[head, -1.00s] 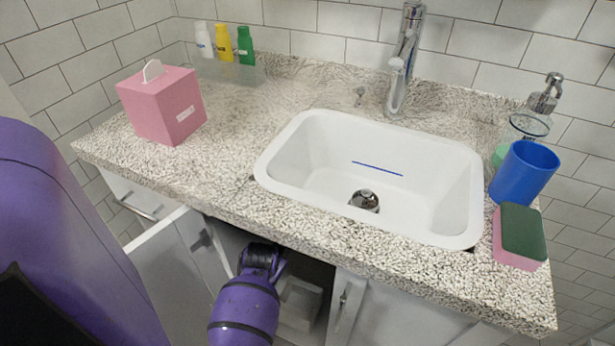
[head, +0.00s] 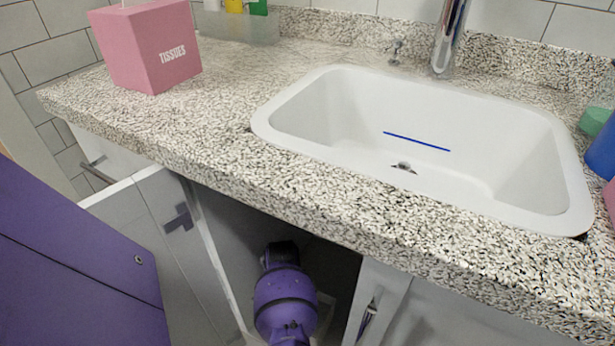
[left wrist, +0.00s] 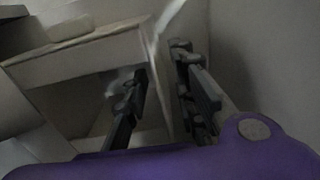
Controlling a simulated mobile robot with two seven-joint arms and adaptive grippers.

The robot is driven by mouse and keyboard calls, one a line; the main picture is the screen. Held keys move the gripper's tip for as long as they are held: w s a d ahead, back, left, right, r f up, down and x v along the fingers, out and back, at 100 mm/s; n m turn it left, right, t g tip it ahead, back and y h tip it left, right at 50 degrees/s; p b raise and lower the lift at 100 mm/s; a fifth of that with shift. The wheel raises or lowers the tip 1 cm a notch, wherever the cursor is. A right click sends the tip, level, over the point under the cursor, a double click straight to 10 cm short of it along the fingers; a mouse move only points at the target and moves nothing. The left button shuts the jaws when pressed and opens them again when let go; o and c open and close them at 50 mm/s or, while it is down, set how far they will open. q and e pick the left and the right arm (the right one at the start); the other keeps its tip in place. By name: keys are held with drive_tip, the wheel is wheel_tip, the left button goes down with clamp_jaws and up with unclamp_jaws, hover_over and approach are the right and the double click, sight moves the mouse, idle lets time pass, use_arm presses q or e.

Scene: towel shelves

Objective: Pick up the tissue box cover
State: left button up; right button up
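A pink box (head: 150,48) lettered "TISSUES" stands upright on the left of the counter, its top cut off by the head view. In the head view an arm of mine reaches into the open cabinet under the sink, and its gripper is hidden there. In the left wrist view my left gripper (left wrist: 165,92) has its two dark fingers apart. A pale, hollow box-like thing (left wrist: 85,52) is at the fingers, one wall edge lying between them in the picture. I cannot tell whether they touch it, or whether it is a tissue box cover. My right gripper is not in view.
The granite counter (head: 225,140) overhangs the cabinet opening (head: 335,262). An open white door (head: 150,235) stands left of the opening. The white sink (head: 350,115) is above. Bottles (head: 258,8) stand at the back, and a blue cup (head: 603,150) at the right.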

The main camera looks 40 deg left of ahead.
use_arm(q)
wheel_tip(320, 180, down, 3)
drive_tip(key=shift+f+b, duration=0.15)
drive_tip(key=shift+b, duration=0.6)
drive_tip(key=shift+f, duration=0.2)
drive_tip(key=shift+r, duration=0.15)
drive_tip(key=shift+a, duration=0.1)
clamp_jaws()
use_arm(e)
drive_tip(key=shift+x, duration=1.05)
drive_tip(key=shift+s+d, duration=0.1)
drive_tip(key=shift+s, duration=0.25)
use_arm(q)
drive_tip(key=shift+r, duration=0.15)
